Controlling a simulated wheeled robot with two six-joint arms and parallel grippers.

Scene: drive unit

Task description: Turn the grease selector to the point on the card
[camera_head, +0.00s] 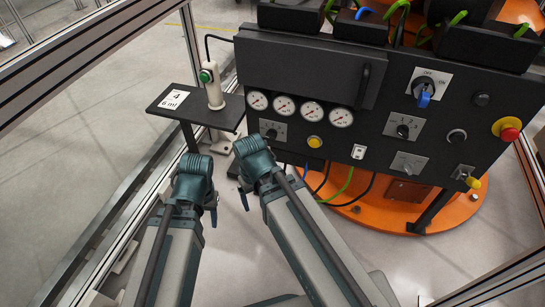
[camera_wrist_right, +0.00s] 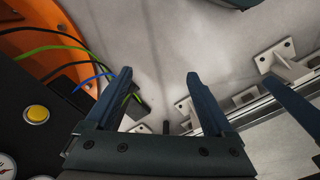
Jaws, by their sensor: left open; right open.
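The white card (camera_head: 173,99) lies on a dark shelf left of the panel and seems to read "4" and "6 ml". My right gripper (camera_wrist_right: 158,75) is open and empty, pointing toward the floor beside the panel. My left gripper (camera_head: 212,210) is left of it, mostly hidden by its own arm. Neither touches a knob.
Several gauges (camera_head: 284,106), a yellow button (camera_head: 315,142), a blue switch (camera_head: 424,93) and a red stop button (camera_head: 509,130) are on the panel. Cables hang below it, over an orange base (camera_head: 370,215).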

